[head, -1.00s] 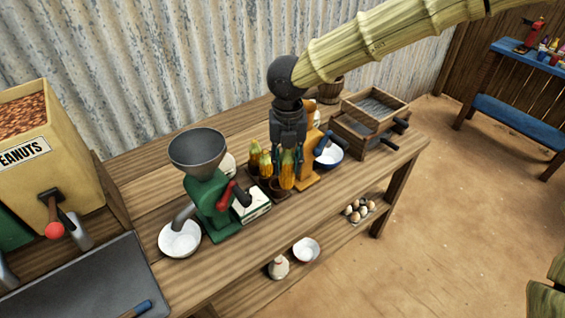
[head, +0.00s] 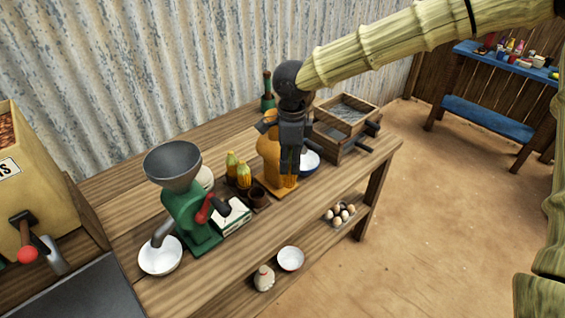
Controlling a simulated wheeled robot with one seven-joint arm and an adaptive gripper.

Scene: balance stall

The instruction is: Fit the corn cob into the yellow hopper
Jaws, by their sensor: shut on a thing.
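The yellow hopper belongs to the orange-yellow mill (head: 268,150) on the wooden bench. My gripper (head: 290,168) points down in front of the mill and overlaps it in the view, hiding part of it and the hopper opening. The gripper is shut on a corn cob, but I cannot make the cob out against the fingers and the similarly coloured mill. I cannot tell whether it touches the hopper. Two other yellow-green corn cobs, one (head: 231,166) behind the other (head: 243,176), stand upright left of the mill.
A green mill with a grey funnel (head: 173,160) and a white bowl (head: 160,257) stand left. A small brown cup (head: 258,197) is near the cobs. A white-and-blue bowl (head: 310,161) and wooden sieve box (head: 345,130) lie right. A green-and-brown object (head: 267,92) stands behind.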

